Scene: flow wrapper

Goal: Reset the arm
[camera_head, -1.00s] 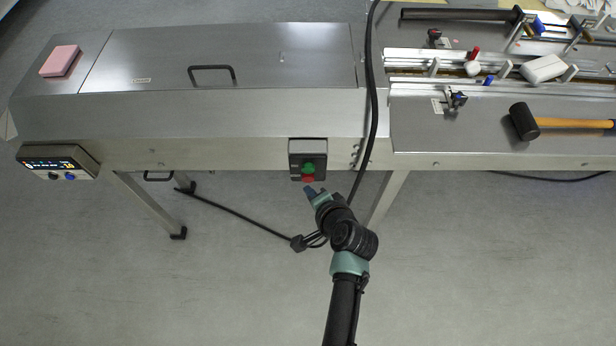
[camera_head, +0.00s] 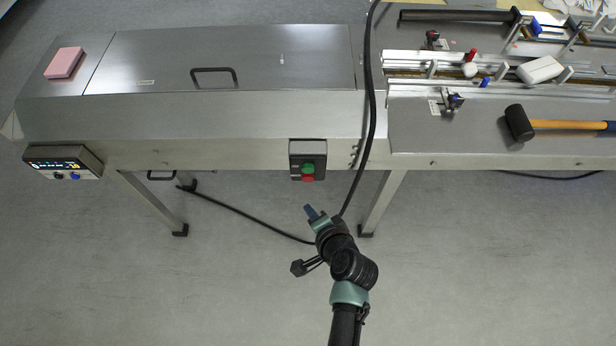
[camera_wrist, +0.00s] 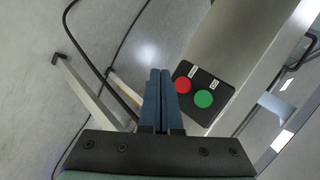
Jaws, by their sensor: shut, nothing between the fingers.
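My arm reaches up from the bottom of the head view. My gripper (camera_head: 310,210) is in front of the machine, a little below the switch box (camera_head: 308,160) and apart from it. In the wrist view the two blue fingers of my gripper (camera_wrist: 161,75) are pressed together with nothing between them. The switch box carries a green button (camera_head: 308,168) and a red button (camera_head: 307,177). Both buttons also show in the wrist view, the red button (camera_wrist: 183,85) just right of the fingertips and the green button (camera_wrist: 204,98) further right.
The wrapper's steel cover (camera_head: 220,55) is closed. A pink block (camera_head: 64,62) lies at its left end, above a control panel (camera_head: 62,162). A black cable (camera_head: 369,120) hangs down the front near my arm. A mallet (camera_head: 560,124) lies at right. The floor in front is clear.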

